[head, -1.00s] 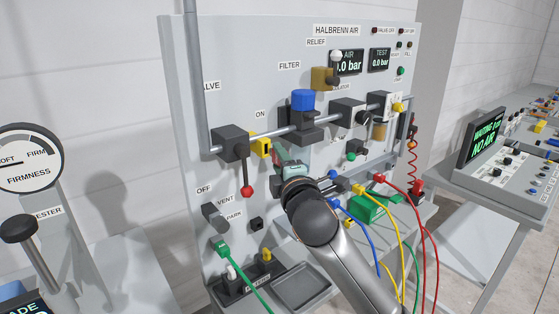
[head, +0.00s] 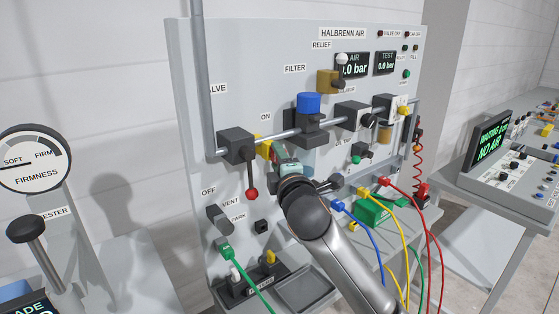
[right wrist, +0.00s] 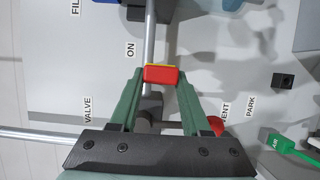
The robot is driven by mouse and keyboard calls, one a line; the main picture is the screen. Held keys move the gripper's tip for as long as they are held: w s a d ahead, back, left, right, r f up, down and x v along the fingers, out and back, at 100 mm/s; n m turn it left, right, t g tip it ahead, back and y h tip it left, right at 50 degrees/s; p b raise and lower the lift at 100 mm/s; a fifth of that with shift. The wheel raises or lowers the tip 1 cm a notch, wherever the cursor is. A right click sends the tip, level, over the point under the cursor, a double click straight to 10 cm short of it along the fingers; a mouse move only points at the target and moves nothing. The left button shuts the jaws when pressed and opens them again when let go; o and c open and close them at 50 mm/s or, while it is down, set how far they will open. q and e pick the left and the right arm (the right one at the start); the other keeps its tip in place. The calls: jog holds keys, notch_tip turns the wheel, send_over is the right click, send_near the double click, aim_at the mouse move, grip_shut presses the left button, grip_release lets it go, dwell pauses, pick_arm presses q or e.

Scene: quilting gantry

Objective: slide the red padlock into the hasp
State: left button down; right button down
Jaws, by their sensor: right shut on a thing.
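The red padlock (right wrist: 164,76) is between the green fingertips of my right gripper (right wrist: 163,84) in the right wrist view. The gripper is shut on it. In the head view this gripper (head: 278,158) is just right of the yellow hasp (head: 263,146), which is beside the grey valve body on the panel. In the right wrist view a thin yellow edge shows behind the padlock. I cannot tell whether the padlock touches the hasp or is in it; its shackle is hidden. My left gripper is not in view.
The valve lever with a red knob (head: 252,193) hangs down left of my right gripper. The blue filter (head: 308,104) and the horizontal pipe (head: 284,133) are above it. Coloured hoses with plugs (head: 338,204) are to the right. A grey tray (head: 305,291) is below.

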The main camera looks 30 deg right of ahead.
jog(key=shift+w, duration=0.15)
jog(key=shift+w, duration=0.15)
jog(key=shift+c, duration=1.4)
grip_release()
jog(key=b+v, duration=0.1)
jog(key=v, duration=1.1)
jog(key=shift+s+b, duration=0.35)
jog(key=shift+a, duration=0.1)
